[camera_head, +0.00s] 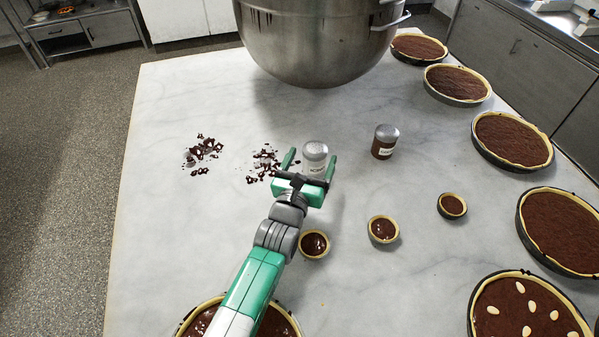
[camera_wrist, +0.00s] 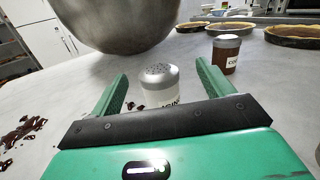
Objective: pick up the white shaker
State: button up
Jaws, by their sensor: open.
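The white shaker (camera_head: 314,157) stands upright on the marble table, with a silver perforated cap and a pale labelled body. In the wrist view the shaker (camera_wrist: 160,86) stands between the two green fingers, its lower part hidden by the gripper's black bar. My gripper (camera_head: 308,160) is open around it, with one finger on each side. In the wrist view my gripper (camera_wrist: 161,82) shows a gap between the left finger and the shaker and a gap on the right.
A brown shaker (camera_head: 384,142) with a silver cap stands to the right. A large metal bowl (camera_head: 318,45) is behind. Chocolate shavings (camera_head: 265,163) lie to the left. Small tarts (camera_head: 383,229) sit in front, and large tarts (camera_head: 512,138) line the right side.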

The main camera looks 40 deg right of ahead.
aim_at(310, 162)
jog(key=f, duration=0.2)
jog(key=a+f, duration=0.1)
jog(key=shift+w+m+y, duration=0.25)
jog(key=shift+m+y, duration=0.15)
jog(key=shift+b+x, duration=0.45)
jog(key=shift+x, duration=0.95)
jog(key=b+x, duration=0.1)
jog(key=x, duration=0.1)
jog(key=b+x, duration=0.1)
jog(key=x, duration=0.1)
jog(key=shift+s+d+f, duration=0.1)
jog(key=shift+d+f, duration=0.1)
jog(key=shift+d, duration=0.25)
jog(key=shift+d+r, duration=0.1)
jog(key=shift+d, duration=0.1)
jog(key=shift+a+r, duration=0.1)
jog(key=c, duration=1.1)
jog(key=shift+c, duration=0.2)
jog(key=shift+r, duration=0.1)
notch_tip(310, 162, up, 28)
jog(key=p, duration=0.9)
